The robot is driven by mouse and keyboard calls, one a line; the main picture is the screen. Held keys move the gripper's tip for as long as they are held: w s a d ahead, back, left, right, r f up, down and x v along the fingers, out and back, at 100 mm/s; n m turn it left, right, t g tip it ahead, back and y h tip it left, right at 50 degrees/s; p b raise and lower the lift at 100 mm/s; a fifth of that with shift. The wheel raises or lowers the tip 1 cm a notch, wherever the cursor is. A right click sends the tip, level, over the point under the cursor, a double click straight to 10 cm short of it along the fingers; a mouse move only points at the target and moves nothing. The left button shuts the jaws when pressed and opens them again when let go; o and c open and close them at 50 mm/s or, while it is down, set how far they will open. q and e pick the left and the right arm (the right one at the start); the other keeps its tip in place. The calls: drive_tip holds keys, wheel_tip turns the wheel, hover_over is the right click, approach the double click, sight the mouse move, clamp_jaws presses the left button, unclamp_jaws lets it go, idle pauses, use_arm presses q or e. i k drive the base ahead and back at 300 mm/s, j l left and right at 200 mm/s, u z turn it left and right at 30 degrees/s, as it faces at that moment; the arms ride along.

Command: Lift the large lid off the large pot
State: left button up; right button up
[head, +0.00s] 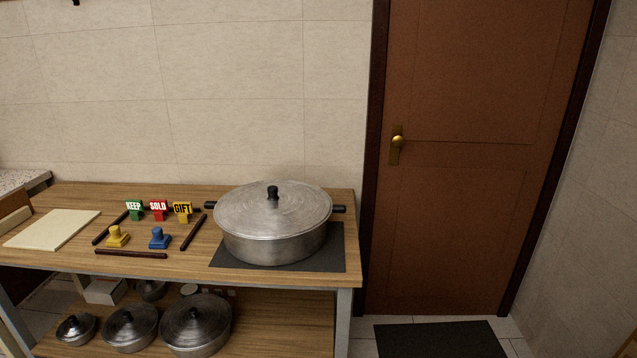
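The large pot (274,247) is a wide silver metal pot with dark side handles. It stands upright on a black mat at the right end of the wooden table. The large lid (240,208) is silver and slightly domed, with a black knob (272,193) at its centre. It rests on the pot's rim and covers the opening, so the inside of the pot is hidden. Neither of my grippers shows in the head view.
The black mat (336,258) lies near the front edge of the table (180,268). Left of the pot are green, red and yellow signs, yellow and blue stamp-like pieces, dark sticks and a cream board (52,230). Smaller lidded pots sit on the lower shelf. A door (470,200) is at right.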

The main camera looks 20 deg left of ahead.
sight(268, 208)
drive_tip(key=i+l+z, duration=0.15)
drive_tip(key=i, duration=0.45)
drive_tip(key=i+l+z, duration=0.1)
drive_tip(key=i+l, duration=0.15)
drive_tip(key=i, duration=0.4)
drive_tip(key=i+l+z, duration=0.15)
drive_tip(key=i, duration=0.5)
